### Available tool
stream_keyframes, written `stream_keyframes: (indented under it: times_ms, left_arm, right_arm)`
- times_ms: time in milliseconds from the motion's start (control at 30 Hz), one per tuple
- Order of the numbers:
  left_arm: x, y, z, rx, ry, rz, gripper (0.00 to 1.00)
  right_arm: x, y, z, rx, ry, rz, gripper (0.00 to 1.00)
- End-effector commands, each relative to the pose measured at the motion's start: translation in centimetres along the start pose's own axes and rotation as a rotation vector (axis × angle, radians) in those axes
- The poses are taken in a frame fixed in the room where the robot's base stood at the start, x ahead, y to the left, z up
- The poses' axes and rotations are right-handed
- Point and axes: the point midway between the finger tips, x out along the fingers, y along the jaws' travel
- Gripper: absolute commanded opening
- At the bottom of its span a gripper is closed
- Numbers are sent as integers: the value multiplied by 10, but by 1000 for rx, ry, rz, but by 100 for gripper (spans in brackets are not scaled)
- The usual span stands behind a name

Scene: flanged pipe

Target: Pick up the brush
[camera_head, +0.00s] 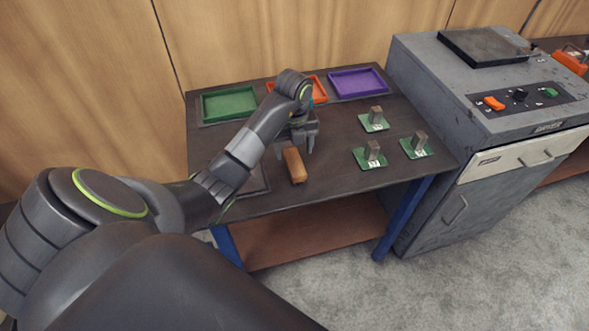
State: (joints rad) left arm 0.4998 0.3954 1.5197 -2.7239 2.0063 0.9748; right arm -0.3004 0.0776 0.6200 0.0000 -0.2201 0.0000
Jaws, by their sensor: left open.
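The brush (294,166) shows as a brown wooden block lying on the dark table, left of the middle. Its bristles cannot be made out. My left gripper (296,149) is over the far end of the brush, pointing down with its fingers apart. It holds nothing that I can see, and I cannot tell whether the fingers reach down beside the brush. My right gripper is not in the view.
Green (229,104), orange (318,92) and purple (358,83) trays line the table's back. Three grey blocks on green bases, one of them at the front (370,158), stand right. A grey machine (480,110) adjoins the table's right side. The table (345,190) is bare at front.

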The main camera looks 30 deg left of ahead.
Motion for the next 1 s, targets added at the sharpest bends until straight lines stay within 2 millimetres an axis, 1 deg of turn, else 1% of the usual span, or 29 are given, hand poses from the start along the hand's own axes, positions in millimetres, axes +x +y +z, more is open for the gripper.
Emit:
stream_keyframes:
  times_ms: [100,200,333,467,633,667,1000]
  left_arm:
    - [11,1,-4,0,5,2,65]
    - [25,1,-7,-1,7,3,65]
    - [43,0,-6,-1,3,3,65]
    - [50,0,-6,0,2,1,65]
    - [51,0,-6,0,1,1,65]
    - [51,0,-6,0,1,1,64]
    - [50,0,-6,0,0,1,20]
  right_arm:
    - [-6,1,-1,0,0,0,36]
    - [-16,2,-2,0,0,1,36]
    - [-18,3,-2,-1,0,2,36]
    - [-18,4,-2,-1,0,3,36]
    - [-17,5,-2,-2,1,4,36]
    - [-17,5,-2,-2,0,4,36]
    - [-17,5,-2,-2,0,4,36]
